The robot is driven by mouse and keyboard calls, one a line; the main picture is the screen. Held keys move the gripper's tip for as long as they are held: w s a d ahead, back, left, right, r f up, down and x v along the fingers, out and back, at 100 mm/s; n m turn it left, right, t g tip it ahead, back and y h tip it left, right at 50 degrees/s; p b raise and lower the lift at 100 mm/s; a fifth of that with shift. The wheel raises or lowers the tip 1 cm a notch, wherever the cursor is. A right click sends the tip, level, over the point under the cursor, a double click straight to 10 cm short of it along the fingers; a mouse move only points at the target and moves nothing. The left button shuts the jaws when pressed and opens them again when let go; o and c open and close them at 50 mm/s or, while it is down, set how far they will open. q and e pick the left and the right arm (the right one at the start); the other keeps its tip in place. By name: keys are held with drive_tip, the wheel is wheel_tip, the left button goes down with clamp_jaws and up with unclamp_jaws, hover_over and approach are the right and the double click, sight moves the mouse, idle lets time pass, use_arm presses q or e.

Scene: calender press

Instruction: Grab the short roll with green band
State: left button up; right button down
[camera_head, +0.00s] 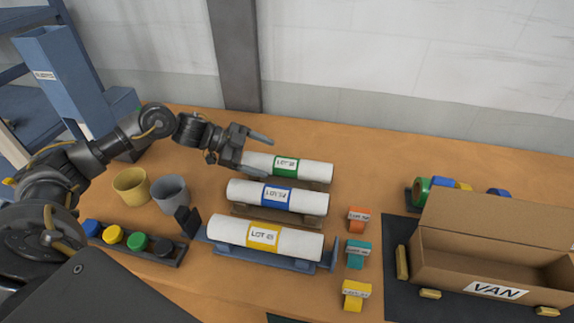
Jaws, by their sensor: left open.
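The white roll with the green band (310,170) lies on a low wooden cradle, at the back of three rolls. Its label looks like LOT and a number too small to read surely. My left gripper (256,150) is open at the left end of this roll, with one finger above and behind it and the other in front of its end. I cannot tell whether the fingers touch it. The roll with the blue band (302,197) lies in front of it, and the roll with the yellow band (295,242) lies nearest. My right gripper is not in view.
Yellow (131,186) and grey (170,194) cups and a tray of coloured caps (168,253) stand at left. Orange, teal and yellow tags (356,289) stand right of the rolls. An open VAN box (440,268) sits on a dark mat (396,231) at right.

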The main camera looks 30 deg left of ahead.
sight(278, 161)
use_arm(q)
drive_tip(key=shift+w+d+f, duration=0.15)
drive_tip(key=shift+d, duration=0.25)
drive_tip(key=p+x, duration=0.2)
drive_tip(key=x, duration=0.1)
drive_tip(key=shift+w+d+f, duration=0.15)
drive_tip(key=shift+w+f, duration=0.05)
drive_tip(key=shift+w, duration=0.1)
drive_tip(key=shift+w+d+f, duration=0.2)
drive_tip(key=shift+d+f, duration=0.1)
drive_tip(key=shift+d, duration=0.1)
drive_tip(key=c, duration=1.2)
drive_tip(key=shift+r, duration=0.1)
